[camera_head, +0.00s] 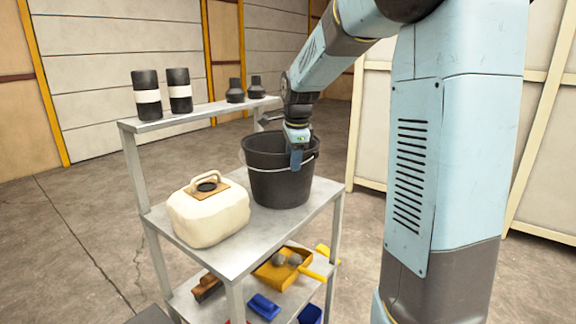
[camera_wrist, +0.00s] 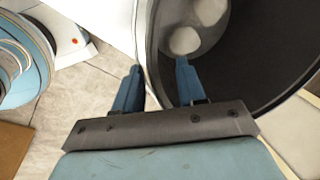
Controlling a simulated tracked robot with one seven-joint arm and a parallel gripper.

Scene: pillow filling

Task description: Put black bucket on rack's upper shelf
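The black bucket (camera_head: 280,185) stands upright on the rack's wide middle shelf (camera_head: 240,248), with its thin light handle lowered against its side. My gripper (camera_head: 297,158) points down at the bucket's near right rim. In the wrist view, my gripper (camera_wrist: 158,72) is open, with one finger outside the bucket (camera_wrist: 240,60) and the other inside; the rim passes between them with gaps visible. The rack's narrow top shelf (camera_head: 210,111) is at the back, above the middle shelf. Part of the bucket's rim is hidden by my gripper.
Two black bottles with white bands (camera_head: 147,95) and two small dark bottles (camera_head: 236,92) stand on the top shelf. A cream canister (camera_head: 208,215) sits left of the bucket. A yellow tray (camera_head: 275,272) and tools lie on the bottom shelf. Pale panels stand at right.

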